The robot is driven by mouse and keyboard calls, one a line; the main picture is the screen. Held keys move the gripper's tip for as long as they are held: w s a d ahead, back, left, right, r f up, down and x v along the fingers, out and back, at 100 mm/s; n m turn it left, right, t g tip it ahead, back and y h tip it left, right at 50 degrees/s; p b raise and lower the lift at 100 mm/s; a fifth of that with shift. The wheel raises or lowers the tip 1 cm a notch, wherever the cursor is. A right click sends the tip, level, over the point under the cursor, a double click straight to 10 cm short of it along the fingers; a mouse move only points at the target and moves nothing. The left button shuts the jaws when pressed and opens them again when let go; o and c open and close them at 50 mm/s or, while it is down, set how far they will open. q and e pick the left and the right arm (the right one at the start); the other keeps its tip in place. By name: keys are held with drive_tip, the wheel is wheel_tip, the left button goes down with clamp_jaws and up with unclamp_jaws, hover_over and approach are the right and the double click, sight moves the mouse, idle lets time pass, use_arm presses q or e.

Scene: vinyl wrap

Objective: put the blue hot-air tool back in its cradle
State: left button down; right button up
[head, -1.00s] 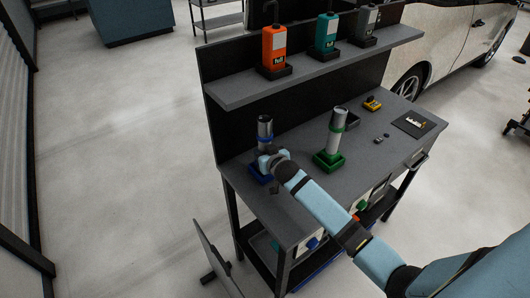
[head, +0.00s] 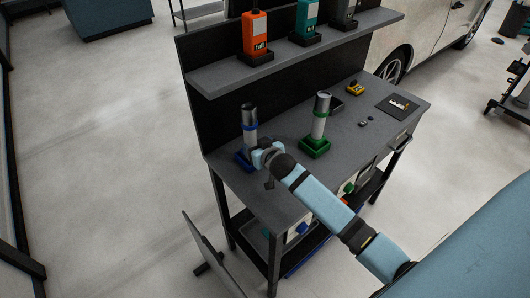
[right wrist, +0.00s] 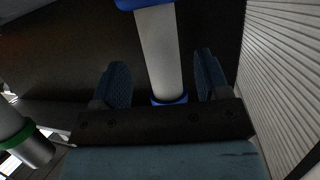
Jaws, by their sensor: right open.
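The blue hot-air tool (head: 249,134), a pale cylinder with a blue ring and dark upper end, stands upright at the blue cradle (head: 241,158) on the left of the bench. Its foot is partly hidden by my right gripper (head: 260,157), which is at its lower right. In the right wrist view, the tool (right wrist: 158,55) shows between the two spread fingers of my right gripper (right wrist: 163,82). Gaps show on both sides, so the gripper is open and holds nothing. My left gripper is out of view.
A green-ringed tool (head: 320,120) stands in a green cradle (head: 315,147) to the right.

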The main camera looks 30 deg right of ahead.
drive_tip(key=v, duration=0.6)
drive_tip(key=shift+s+r, duration=0.2)
drive_tip(key=shift+s, duration=0.2)
